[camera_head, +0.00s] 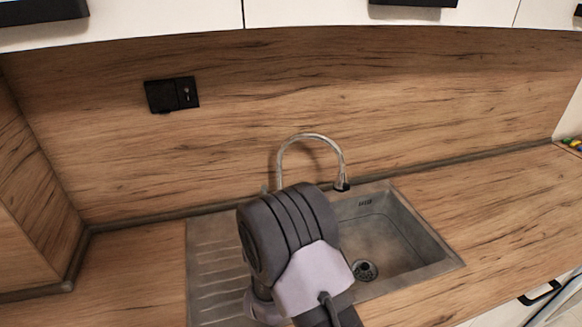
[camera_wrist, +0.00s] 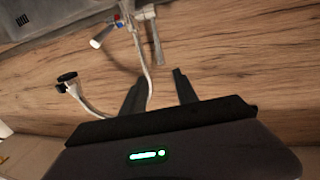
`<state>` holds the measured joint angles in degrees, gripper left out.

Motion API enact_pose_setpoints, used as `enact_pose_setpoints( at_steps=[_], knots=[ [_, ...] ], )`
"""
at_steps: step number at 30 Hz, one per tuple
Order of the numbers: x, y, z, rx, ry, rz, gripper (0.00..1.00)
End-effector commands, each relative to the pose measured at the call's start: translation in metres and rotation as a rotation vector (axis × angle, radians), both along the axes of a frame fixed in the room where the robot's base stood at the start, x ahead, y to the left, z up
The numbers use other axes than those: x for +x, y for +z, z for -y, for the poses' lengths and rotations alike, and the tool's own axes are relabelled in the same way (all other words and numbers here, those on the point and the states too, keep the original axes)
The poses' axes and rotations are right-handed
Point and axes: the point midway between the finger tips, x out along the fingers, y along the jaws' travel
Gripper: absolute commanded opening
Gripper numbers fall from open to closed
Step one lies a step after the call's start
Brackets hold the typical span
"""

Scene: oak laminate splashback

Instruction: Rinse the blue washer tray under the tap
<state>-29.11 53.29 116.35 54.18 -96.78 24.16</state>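The chrome tap (camera_head: 311,137) arches up behind the sink, its dark-tipped spout over the basin. In the wrist view the tap (camera_wrist: 143,58) appears upside down, its spout curving past my left finger. My gripper (camera_wrist: 158,84) has its two dark fingers apart with nothing held between them, facing the wooden splashback. In the head view my wrist and arm hide the fingers. The grey sink (camera_head: 437,243) has its basin on the right and a ribbed drainboard on the left. I cannot make out a blue washer tray in either view.
A black socket (camera_head: 172,94) is on the oak splashback. Small coloured items (camera_head: 575,145) lie at the far right, too small to identify. Cabinets with dark handles hang above. The counter right of the sink (camera_head: 500,215) is clear. My arm covers part of the sink.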

Motion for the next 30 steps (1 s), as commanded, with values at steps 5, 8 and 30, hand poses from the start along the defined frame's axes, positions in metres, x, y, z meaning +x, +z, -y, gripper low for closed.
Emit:
enact_pose_setpoints(
  at_steps=[5,8,30],
  knots=[
    [0.050,0.000,-0.001,0.002,-0.004,0.002,0.36],
    [0.079,-0.001,-0.004,0.002,-0.004,0.002,0.36],
    [0.160,0.000,-0.011,0.000,-0.001,-0.002,0.36]
  ],
)
